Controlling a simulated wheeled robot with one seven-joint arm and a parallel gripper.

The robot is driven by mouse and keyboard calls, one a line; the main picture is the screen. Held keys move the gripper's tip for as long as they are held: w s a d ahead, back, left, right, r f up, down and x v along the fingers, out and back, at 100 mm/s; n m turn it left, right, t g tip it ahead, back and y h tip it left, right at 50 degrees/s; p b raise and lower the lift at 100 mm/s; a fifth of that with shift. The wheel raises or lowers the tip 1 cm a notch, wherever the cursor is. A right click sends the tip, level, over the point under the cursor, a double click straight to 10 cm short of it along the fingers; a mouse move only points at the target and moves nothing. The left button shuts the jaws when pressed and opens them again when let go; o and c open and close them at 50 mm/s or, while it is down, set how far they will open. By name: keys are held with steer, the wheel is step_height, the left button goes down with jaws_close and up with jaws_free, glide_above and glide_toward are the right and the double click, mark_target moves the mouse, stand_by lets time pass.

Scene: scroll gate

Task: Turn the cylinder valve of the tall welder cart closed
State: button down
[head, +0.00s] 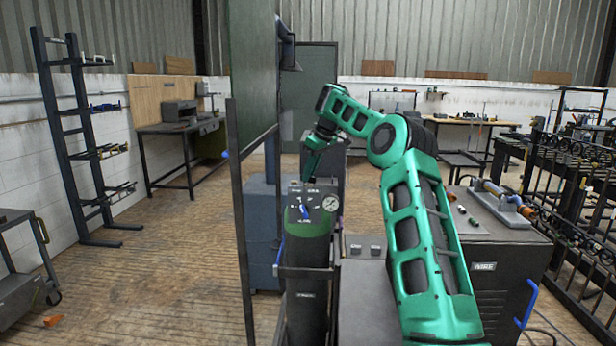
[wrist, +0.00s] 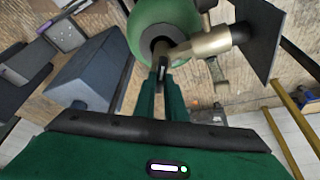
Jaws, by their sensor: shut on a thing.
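The green gas cylinder (head: 307,250) stands upright in the middle of the head view, with a round gauge (head: 330,203) at its top. Its green shoulder (wrist: 145,35) also shows in the wrist view, with the brass valve body (wrist: 205,44) beside it. My gripper (head: 306,180) reaches down to the cylinder's top from behind. In the wrist view my gripper (wrist: 162,76) has its two green fingers close together on a small dark part of the cylinder valve (wrist: 162,62). The fingers hide most of that part, so how far it is turned cannot be told.
A dark cabinet marked WIRE (head: 485,267) stands right of the cylinder. A tall green panel (head: 252,75) stands close on the left. A rack of bars (head: 575,190) fills the far right. Wooden floor (head: 165,260) is open at left.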

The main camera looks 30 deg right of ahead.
steer(key=m+h, duration=0.1)
steer(key=m, duration=0.3)
steer(key=m+h, duration=0.1)
steer(key=m, duration=0.1)
steer(key=shift+a+m+t+h, duration=0.25)
steer(key=shift+m+t+h, duration=0.05)
steer(key=shift+m, duration=0.1)
steer(key=m+h, duration=0.1)
steer(key=m, duration=0.2)
steer(key=shift+a+m, duration=0.15)
steer(key=shift+m, duration=0.15)
steer(key=m, duration=0.1)
steer(key=m+g+h, duration=0.1)
steer(key=m, duration=0.1)
steer(key=shift+w+a+m+h, duration=0.1)
steer(key=shift+a+m+h, duration=0.05)
steer(key=shift+m+h, duration=0.15)
steer(key=m+g, duration=0.1)
steer(key=m, duration=0.2)
steer(key=m+g+h, duration=0.1)
steer(key=m, duration=0.2)
steer(key=shift+w+a, duration=0.1)
steer(key=shift+w, duration=0.1)
steer(key=shift+w+r+m+g, duration=0.15)
steer(key=shift+m+g, duration=0.45)
steer(key=shift+m, duration=0.5)
steer(key=shift+w+r+m, duration=0.15)
steer(key=shift+w+m, duration=0.15)
steer(key=shift+m, duration=0.4)
